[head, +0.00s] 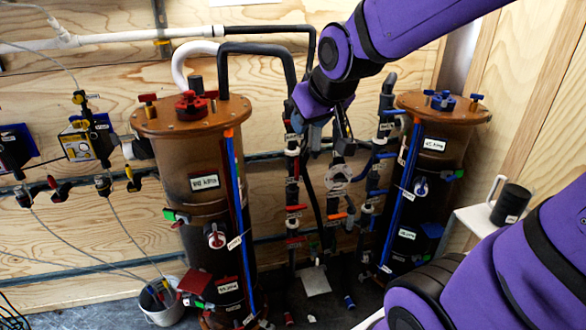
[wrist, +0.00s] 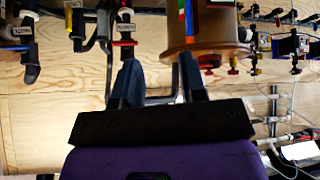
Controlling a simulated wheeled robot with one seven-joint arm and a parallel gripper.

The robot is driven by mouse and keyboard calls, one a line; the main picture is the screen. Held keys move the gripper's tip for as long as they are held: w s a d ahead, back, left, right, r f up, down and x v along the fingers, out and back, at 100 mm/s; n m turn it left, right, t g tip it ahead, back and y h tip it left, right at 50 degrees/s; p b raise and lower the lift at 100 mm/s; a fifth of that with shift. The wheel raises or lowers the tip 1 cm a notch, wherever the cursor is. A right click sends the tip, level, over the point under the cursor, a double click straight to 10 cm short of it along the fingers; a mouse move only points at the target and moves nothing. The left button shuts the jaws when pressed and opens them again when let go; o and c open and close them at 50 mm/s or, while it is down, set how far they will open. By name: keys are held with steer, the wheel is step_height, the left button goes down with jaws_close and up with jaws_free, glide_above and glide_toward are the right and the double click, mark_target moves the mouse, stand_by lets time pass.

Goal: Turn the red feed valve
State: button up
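Several red valve parts show, and I cannot read which one is labelled feed. In the head view, a red knob (head: 191,104) sits on the left tank's lid, and a red handle (head: 292,152) sits on the black vertical pipe right of that tank. In the wrist view, which looks upside down, a labelled pipe with a red band (wrist: 124,43) stands just beyond the left finger. The red lid knob also shows there (wrist: 209,60), beyond the right finger. My gripper (wrist: 158,62) is open, with nothing seen between its fingers. In the head view its fingers are mostly hidden by my wrist.
The left tank (head: 205,185) and right tank (head: 432,150) flank the upright pipes. A black hose (head: 255,48) arches from the left lid close by my wrist. A dark mug (head: 511,204) stands on a white shelf at right. A bucket (head: 162,305) is on the floor.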

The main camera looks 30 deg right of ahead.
steer(key=w+d+f+t, duration=0.2)
steer(key=w+f, duration=0.4)
steer(key=w, duration=0.5)
steer(key=t+h, duration=0.1)
steer(key=t, duration=0.4)
glide_toward(298, 165)
steer(key=w+a+r, duration=0.2)
steer(key=a+r, duration=0.3)
steer(key=s+d+f+m+t+h, duration=0.2)
steer(key=d+f+m+t+h, duration=0.1)
steer(key=f, duration=0.5)
steer(key=x, duration=1.1)
steer(key=shift+d, duration=0.25)
jaws_close()
